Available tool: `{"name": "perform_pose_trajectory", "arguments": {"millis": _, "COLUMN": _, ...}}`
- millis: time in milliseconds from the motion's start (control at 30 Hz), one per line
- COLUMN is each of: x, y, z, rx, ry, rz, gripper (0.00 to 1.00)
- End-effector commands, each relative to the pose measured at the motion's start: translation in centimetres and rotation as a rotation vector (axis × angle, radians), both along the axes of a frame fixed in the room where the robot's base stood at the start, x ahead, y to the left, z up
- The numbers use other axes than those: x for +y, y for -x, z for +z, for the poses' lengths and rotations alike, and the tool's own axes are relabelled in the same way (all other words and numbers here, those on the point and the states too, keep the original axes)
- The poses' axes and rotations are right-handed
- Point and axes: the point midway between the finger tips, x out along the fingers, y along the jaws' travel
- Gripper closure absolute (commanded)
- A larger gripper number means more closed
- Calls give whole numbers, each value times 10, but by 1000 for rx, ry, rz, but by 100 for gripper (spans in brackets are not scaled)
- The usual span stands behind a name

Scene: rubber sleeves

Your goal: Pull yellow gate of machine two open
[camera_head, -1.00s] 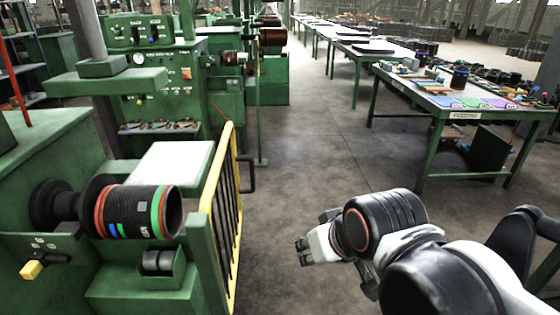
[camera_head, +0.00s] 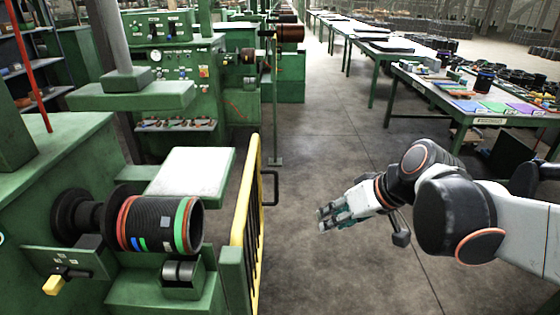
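The yellow gate (camera_head: 246,225) stands at the right side of the near green machine, seen almost edge-on, with dark bars inside its yellow frame. Its black handle (camera_head: 272,188) sticks out to the right into the aisle. A green post (camera_head: 233,270) stands at its near end. My gripper (camera_head: 322,220) is in the aisle, to the right of the gate and handle and apart from both. It points left, its fingers look spread, and nothing shows between them.
The near green machine (camera_head: 60,160) has a drum with a black sleeve (camera_head: 150,222) with colored bands. A thin green post (camera_head: 275,100) stands beyond the gate. Green-legged tables (camera_head: 440,95) line the right. The grey aisle floor between is clear.

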Motion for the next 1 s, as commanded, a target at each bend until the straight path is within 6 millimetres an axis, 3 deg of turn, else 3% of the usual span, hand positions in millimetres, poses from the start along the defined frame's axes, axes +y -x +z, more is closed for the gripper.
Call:
{"name": "perform_pose_trajectory", "arguments": {"millis": 100, "x": 9, "y": -29, "z": 5, "rx": -19, "ry": -64, "rz": 82, "gripper": 69}}
{"name": "perform_pose_trajectory", "arguments": {"millis": 500, "x": 27, "y": -108, "z": 5, "rx": -188, "ry": -286, "rz": 364, "gripper": 69}}
{"name": "perform_pose_trajectory", "arguments": {"millis": 800, "x": 22, "y": -149, "z": -7, "rx": -415, "ry": -442, "rz": 549, "gripper": 69}}
{"name": "perform_pose_trajectory", "arguments": {"millis": 1000, "x": 11, "y": -164, "z": -21, "rx": -609, "ry": -529, "rz": 650, "gripper": 69}}
